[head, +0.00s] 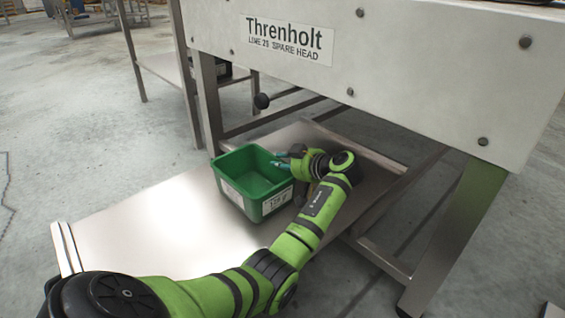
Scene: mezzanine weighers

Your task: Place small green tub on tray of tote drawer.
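The small green tub (231,186) is an open-topped box with white labels on its sides. It stands upright on the bare metal tray of the tote drawer (150,224), near the machine's front end, and its inside looks empty. My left arm reaches across the tray from the lower left. My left gripper (279,161) is at the tub's right rim, with its fingertips at or over the edge. The fingers are small and partly hidden, so I cannot tell whether they close on the rim. My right gripper is out of view.
A pale machine panel (400,65) marked Threnholt overhangs the tray's far side. Its metal leg (455,235) stands at the right. A second metal table (165,65) is behind. The tray's left part is clear, and open concrete floor lies to the left.

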